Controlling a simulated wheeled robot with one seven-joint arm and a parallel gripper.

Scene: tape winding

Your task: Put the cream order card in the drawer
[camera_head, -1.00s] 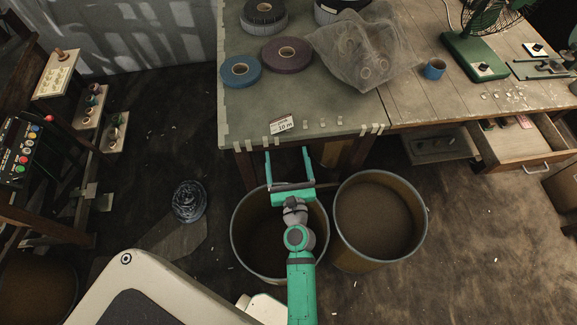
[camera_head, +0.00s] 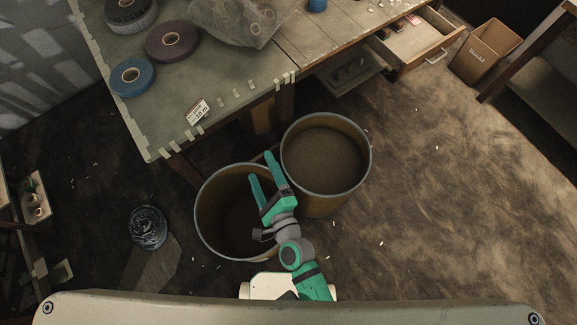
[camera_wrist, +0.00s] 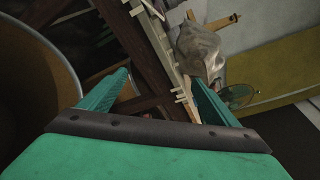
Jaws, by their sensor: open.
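A small pale card (camera_head: 198,112) with dark print and a red mark lies on the cloth-covered part of the table, near its front edge. I cannot tell its exact shade. The open wooden drawer (camera_head: 428,48) sticks out under the table's right part, with a few small things at its back. My gripper (camera_head: 262,167) is open and empty, over the bins in front of the table, apart from the card and well left of the drawer. In the wrist view its two green fingers (camera_wrist: 160,80) are spread with nothing between them. I cannot make out the card there.
Two round bins (camera_head: 368,160) (camera_head: 200,220) stand below my gripper. Tape rolls (camera_head: 131,76) and a grey translucent bag (camera_head: 235,20) sit on the table. A lower tray (camera_head: 350,75) is left of the drawer. A cardboard box (camera_head: 485,52) stands right of it.

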